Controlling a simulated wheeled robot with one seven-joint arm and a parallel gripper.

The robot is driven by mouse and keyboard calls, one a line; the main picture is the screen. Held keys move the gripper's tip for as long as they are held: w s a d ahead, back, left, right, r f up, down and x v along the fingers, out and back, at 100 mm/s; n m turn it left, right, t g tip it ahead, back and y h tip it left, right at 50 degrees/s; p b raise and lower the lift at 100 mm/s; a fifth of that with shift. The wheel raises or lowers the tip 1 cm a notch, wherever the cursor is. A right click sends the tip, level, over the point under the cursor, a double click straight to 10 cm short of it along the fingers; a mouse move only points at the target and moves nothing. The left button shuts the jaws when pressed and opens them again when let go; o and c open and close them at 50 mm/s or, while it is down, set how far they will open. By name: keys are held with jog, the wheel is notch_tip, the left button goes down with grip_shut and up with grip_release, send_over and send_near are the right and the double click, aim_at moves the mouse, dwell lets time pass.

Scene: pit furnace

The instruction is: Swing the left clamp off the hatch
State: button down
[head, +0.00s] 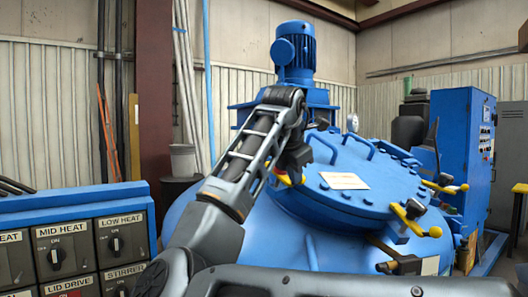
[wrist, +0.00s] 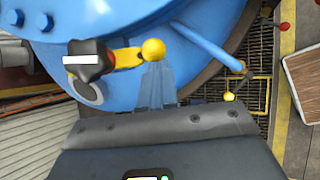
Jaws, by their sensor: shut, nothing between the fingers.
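The hatch (head: 350,190) is a round blue bolted lid on the blue furnace; its edge with bolts shows at the top left of the wrist view (wrist: 95,14). The left clamp (head: 284,177) shows as a bit of yellow at the lid's left edge, partly hidden by my arm. In the wrist view the left clamp (wrist: 126,57) has a yellow arm, a black knob and a yellow ball end. My gripper (wrist: 156,68) is shut and empty, its tips just below the ball in the picture; I cannot tell whether they touch it.
Two more yellow clamps, a front one (head: 412,217) and a right one (head: 445,187), sit on the hatch rim. A motor (head: 295,55) stands behind the lid. A labelled switch panel (head: 75,245) is at left, a blue cabinet (head: 460,140) at right. A blue bar (wrist: 208,44) runs right of the ball.

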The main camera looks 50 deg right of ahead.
jog(key=shift+s+d+f+n+t, duration=0.1)
jog(key=shift+s+d+n+t, duration=0.2)
jog(key=shift+n, duration=0.2)
jog(key=shift+w, duration=0.1)
dwell(0.3)
